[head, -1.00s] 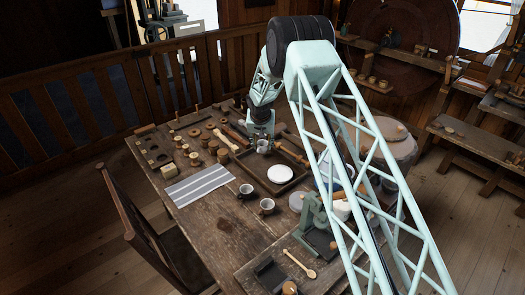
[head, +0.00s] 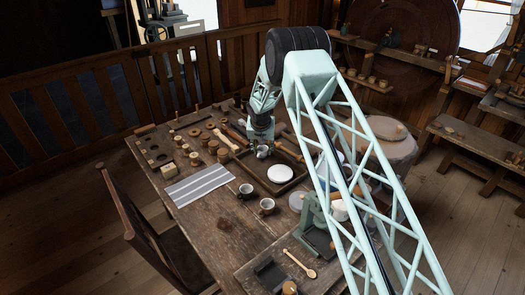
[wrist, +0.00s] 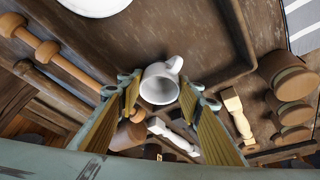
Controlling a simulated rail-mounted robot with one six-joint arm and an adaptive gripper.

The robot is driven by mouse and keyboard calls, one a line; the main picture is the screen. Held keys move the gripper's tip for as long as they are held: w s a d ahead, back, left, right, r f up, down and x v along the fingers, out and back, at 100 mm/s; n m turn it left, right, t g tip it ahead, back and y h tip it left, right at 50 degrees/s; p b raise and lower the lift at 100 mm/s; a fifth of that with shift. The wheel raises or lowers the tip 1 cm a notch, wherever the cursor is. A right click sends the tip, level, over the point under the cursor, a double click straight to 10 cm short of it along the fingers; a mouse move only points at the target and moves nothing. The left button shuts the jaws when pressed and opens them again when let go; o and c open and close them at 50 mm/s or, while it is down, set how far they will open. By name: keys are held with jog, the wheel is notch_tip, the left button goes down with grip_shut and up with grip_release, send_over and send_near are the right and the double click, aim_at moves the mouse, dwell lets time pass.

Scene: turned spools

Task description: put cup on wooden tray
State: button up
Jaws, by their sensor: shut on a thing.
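A white cup (head: 262,152) is held by my gripper (head: 261,141) over the far part of the dark wooden tray (head: 254,167). In the wrist view the cup (wrist: 160,84) sits between the two fingers (wrist: 160,95), with its handle toward the upper right and its opening facing the camera. The tray floor (wrist: 190,35) shows behind it, with the tray's raised edge close by. I cannot tell whether the cup touches the tray. A white plate (head: 280,174) lies in the tray.
Two more cups stand on the table in front of the tray, one (head: 246,190) left of the other (head: 267,205). A striped cloth (head: 198,186) lies to the left. Turned wooden pieces (wrist: 287,75) crowd close to the tray. The table's near left part is clear.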

jog(key=shift+f, duration=0.15)
jog(key=o, duration=0.9)
jog(key=shift+r, duration=0.25)
jog(key=shift+r, duration=0.2)
jog(key=shift+v, duration=5.75)
jog(key=shift+s+f, duration=0.1)
jog(key=shift+s, duration=0.05)
